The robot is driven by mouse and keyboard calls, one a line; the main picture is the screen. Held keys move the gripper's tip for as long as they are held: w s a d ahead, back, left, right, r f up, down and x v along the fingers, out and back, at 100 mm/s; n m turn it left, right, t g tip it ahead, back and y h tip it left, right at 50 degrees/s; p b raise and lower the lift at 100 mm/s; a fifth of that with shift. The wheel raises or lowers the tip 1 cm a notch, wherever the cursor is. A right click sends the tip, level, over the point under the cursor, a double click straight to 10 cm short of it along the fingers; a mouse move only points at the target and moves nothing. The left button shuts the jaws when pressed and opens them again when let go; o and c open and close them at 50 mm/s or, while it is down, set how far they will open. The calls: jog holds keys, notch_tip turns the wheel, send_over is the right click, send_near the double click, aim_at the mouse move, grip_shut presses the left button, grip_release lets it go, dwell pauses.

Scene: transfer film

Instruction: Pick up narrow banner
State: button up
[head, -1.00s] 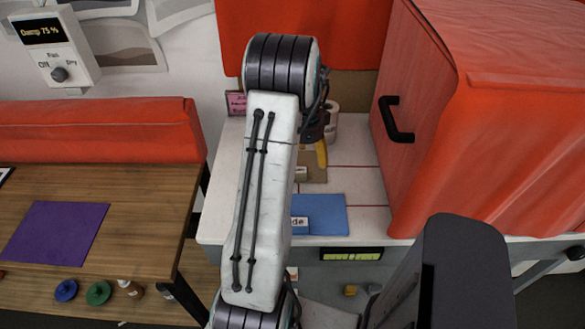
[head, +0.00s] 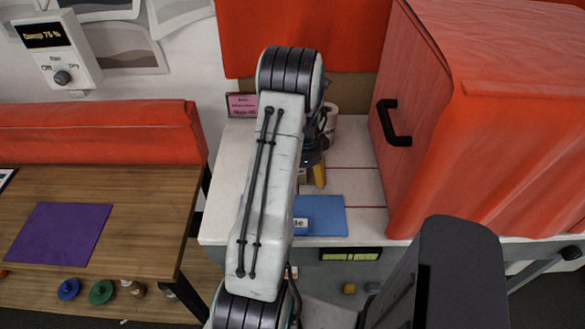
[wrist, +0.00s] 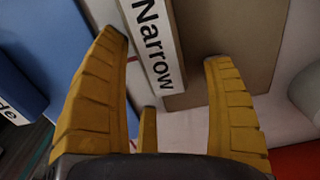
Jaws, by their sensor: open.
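The narrow banner (wrist: 235,45) is a flat tan piece with a white label reading "Narrow" (wrist: 155,45) at its edge in the wrist view. In the head view, little of it shows behind my arm. My gripper (wrist: 163,48) has yellow fingers, spread open. The label lies between the two large fingertips in the picture, and the tan sheet extends behind the right fingertip. No grip or contact is visible. In the head view my gripper (head: 318,176) is over the white bench, mostly hidden by my arm.
A blue piece (head: 325,215) with a label ending in "de" lies nearer on the white bench (head: 230,190). A white roll (head: 330,122) stands behind my gripper. A red-covered cabinet with a black handle (head: 393,122) stands at the right. A wooden table is at the left.

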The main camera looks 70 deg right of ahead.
jog(key=shift+f, duration=0.15)
jog(key=c, duration=1.5)
